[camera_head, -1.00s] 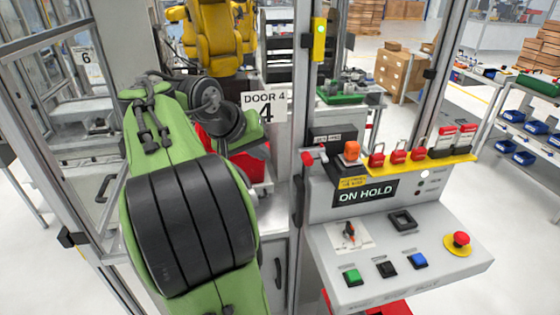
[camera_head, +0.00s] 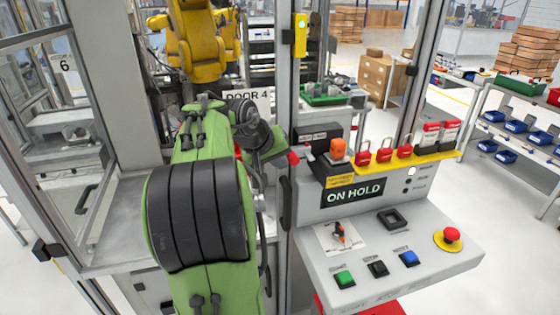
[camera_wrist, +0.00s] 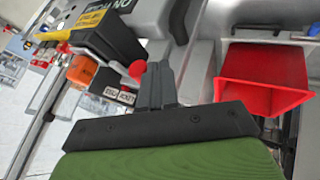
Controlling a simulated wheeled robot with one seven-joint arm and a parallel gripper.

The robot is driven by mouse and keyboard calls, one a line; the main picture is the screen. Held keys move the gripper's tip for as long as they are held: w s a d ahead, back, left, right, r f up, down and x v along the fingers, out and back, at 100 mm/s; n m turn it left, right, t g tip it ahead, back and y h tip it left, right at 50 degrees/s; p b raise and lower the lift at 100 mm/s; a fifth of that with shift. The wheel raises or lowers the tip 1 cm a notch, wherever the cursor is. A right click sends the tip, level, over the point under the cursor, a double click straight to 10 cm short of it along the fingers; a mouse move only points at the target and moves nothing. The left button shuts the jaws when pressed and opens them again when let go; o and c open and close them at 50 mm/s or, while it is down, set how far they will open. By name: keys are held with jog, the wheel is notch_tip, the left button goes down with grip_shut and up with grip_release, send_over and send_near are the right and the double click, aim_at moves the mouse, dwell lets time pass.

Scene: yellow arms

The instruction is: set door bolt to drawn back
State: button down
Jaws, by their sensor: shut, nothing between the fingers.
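The door bolt shows as a red knob (camera_head: 293,157) at the door post, left of the control console in the head view. In the wrist view the red knob (camera_wrist: 138,67) is just left of my fingertips. My gripper (camera_wrist: 158,75) is shut and empty, its dark fingers close together beside the knob; I cannot tell whether they touch it. In the head view my green gripper (camera_head: 277,151) reaches the post from the left. The bolt's bar and its position are mostly hidden.
The console (camera_head: 400,240) carries an ON HOLD display (camera_head: 352,193), buttons and a red emergency stop (camera_head: 451,235). An orange block (camera_head: 338,149) and red padlocks (camera_head: 383,152) stand along its top. A red bin (camera_wrist: 262,78) is right of my fingers in the wrist view.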

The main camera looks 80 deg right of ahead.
aim_at(297, 157)
dwell(0.3)
jog(key=s+d, duration=0.1)
jog(key=s, duration=0.1)
jog(key=s+d, duration=0.1)
jog(key=s, duration=0.1)
jog(key=shift+d, duration=0.15)
jog(key=shift+w, duration=0.1)
